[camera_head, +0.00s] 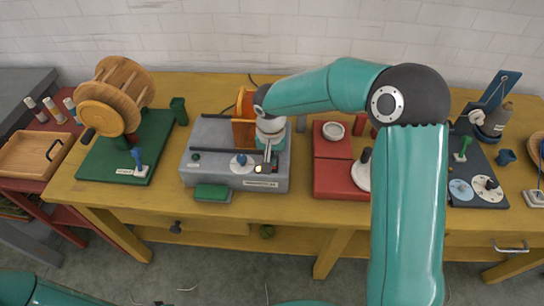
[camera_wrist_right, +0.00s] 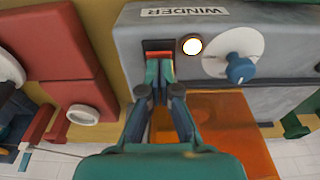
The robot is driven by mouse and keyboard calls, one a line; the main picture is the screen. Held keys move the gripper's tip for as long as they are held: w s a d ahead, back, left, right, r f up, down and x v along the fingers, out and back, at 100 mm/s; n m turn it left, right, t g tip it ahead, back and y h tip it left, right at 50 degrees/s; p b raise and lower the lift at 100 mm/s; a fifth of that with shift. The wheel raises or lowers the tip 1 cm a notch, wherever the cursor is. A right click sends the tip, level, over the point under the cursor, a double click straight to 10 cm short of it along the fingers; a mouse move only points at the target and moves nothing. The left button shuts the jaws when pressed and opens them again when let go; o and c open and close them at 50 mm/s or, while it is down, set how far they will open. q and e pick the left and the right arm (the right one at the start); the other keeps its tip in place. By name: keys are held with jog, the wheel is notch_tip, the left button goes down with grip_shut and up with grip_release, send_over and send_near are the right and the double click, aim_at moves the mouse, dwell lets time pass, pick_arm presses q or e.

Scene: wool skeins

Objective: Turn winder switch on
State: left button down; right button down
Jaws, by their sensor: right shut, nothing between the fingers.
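The grey winder (camera_head: 215,140) stands on the yellow bench; in the wrist view its front (camera_wrist_right: 140,30) bears the label WINDER. Its switch (camera_wrist_right: 158,45), dark with a red part, is set in the front panel. My right gripper (camera_wrist_right: 160,70) is shut and empty, its fingertips at the switch and covering part of it; I cannot tell whether they press it. In the head view the right gripper (camera_head: 268,165) is over the front right of the winder. A round lamp (camera_wrist_right: 193,46) beside the switch glows bright. My left gripper is out of view.
A white dial with a blue knob (camera_wrist_right: 240,70) is close to the switch. An orange panel (camera_head: 244,132) stands on the winder. A red unit (camera_head: 333,178) is to its right, and a green board (camera_head: 105,160) with a wooden reel (camera_head: 112,100) to its left.

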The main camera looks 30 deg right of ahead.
jog(key=r+p, duration=0.2)
jog(key=r, duration=0.1)
jog(key=r+p, duration=0.1)
jog(key=shift+w+d+r, duration=0.25)
jog(key=shift+w, duration=0.1)
notch_tip(320, 180, up, 9)
jog(key=w+b, duration=0.1)
jog(key=shift+w+d+b, duration=0.15)
jog(key=shift+d+b, duration=0.15)
jog(key=shift+d, duration=0.1)
jog(key=shift+d, duration=0.1)
